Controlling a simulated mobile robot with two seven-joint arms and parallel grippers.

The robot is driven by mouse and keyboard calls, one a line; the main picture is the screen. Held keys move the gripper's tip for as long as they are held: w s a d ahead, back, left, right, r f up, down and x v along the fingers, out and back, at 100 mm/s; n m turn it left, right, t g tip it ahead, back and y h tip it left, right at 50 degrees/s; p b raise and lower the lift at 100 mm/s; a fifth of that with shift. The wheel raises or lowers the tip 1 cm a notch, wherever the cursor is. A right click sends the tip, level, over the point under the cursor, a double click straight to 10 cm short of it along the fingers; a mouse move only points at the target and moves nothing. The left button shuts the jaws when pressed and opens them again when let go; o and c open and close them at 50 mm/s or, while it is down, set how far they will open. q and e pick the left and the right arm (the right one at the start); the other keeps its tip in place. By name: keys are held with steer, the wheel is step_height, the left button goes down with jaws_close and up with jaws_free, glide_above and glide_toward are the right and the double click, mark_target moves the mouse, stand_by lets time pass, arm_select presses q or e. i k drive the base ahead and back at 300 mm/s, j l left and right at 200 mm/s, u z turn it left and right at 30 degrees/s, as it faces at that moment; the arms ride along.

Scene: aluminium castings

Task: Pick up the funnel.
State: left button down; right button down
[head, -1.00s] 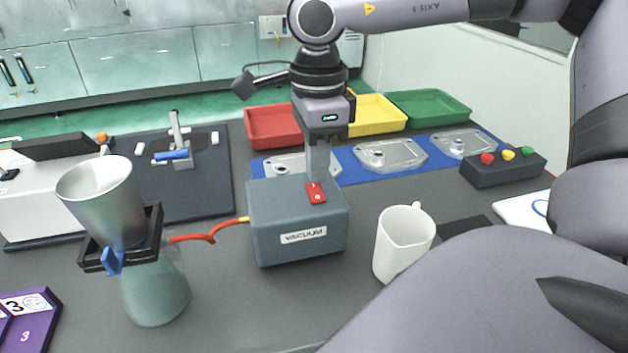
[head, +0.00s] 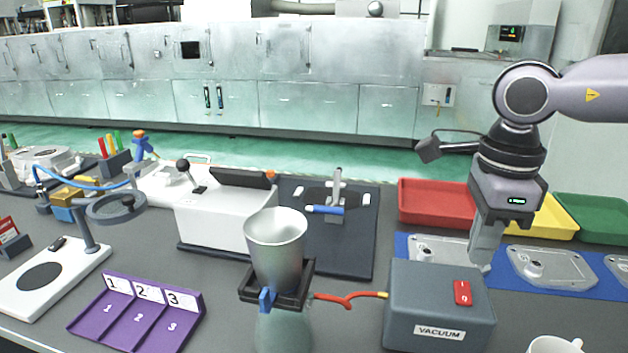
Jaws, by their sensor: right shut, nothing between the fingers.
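The funnel (head: 276,246) is a grey metal cup with a wide open top. It stands upright in a black square clamp (head: 290,292) with a blue knob, above a pale green glass flask (head: 284,332). The bottom of the flask is cut off by the frame. My right gripper (head: 482,266) is shut and empty, pointing down beside the back right of the vacuum box (head: 438,318), well to the right of the funnel. My left gripper is not in view.
A red hose (head: 340,300) joins the flask to the vacuum box. A white machine (head: 225,215) and a dark board with a lever (head: 345,250) stand behind the funnel. A purple numbered rack (head: 140,312) lies to the left. Grey table between rack and flask is clear.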

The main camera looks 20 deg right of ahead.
mark_target(276, 237)
steer(key=k, duration=1)
